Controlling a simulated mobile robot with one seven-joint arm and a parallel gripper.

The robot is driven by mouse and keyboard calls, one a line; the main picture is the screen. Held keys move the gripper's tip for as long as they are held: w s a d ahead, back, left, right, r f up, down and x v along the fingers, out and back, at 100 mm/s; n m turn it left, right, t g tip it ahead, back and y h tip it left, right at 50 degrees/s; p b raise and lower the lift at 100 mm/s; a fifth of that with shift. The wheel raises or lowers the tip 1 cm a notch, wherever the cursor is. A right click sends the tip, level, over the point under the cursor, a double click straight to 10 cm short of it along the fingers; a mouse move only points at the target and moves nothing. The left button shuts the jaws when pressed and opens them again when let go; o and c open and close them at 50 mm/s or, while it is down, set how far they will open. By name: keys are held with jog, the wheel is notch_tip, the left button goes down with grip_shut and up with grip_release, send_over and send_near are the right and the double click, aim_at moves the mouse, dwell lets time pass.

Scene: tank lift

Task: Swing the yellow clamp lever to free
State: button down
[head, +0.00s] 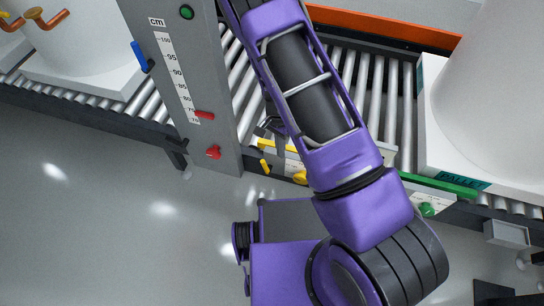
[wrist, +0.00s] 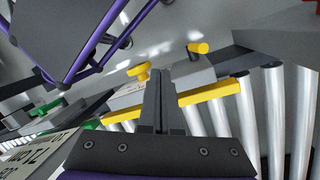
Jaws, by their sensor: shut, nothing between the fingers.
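In the wrist view a short grey arm (wrist: 193,70) carries a yellow round-ended handle (wrist: 199,48), which looks like the clamp lever. A yellow knob (wrist: 138,72) on a grey panel stands to its left, and a yellow bar (wrist: 210,92) runs along the roller edge. My gripper (wrist: 158,76) is shut and empty, its fingertips between the knob and the handle, overlapping the bar in the picture. Contact cannot be told. In the head view the yellow handle (head: 265,167) and knob (head: 300,177) show beside my arm; my gripper (head: 272,124) is partly hidden.
Rollers (head: 375,90) run behind. A white tank on a pallet (head: 440,165) is at right, near a green bar (head: 440,183). The floor in front at left is clear.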

jog(key=s+d+r+m+y+p, duration=0.1)
jog(key=d+r+m+y+p, duration=0.15)
jog(key=d+m, duration=0.2)
jog(key=m+t+y+p, duration=0.2)
jog(key=m+t+y, duration=0.15)
jog(key=m, duration=0.25)
send_near(286, 160)
jog(key=shift+g+y, duration=0.25)
jog(key=shift+y, duration=0.15)
jog(key=x, duration=0.2)
jog(key=b+x, duration=0.1)
jog(key=x, duration=0.2)
jog(key=s+b+x, duration=0.1)
jog(key=x, duration=0.1)
jog(key=shift+a+f, duration=0.15)
jog(key=shift+a, duration=0.4)
jog(key=a, duration=0.1)
jog(key=a+f, duration=0.1)
jog(key=a, duration=0.1)
jog(key=shift+w+a+f, duration=0.1)
jog(key=shift+w+f, duration=0.05)
jog(key=shift+w, duration=0.05)
jog(key=shift+w+a+f, duration=0.1)
jog(key=shift+w+a, duration=0.05)
jog(key=shift+a, duration=0.35)
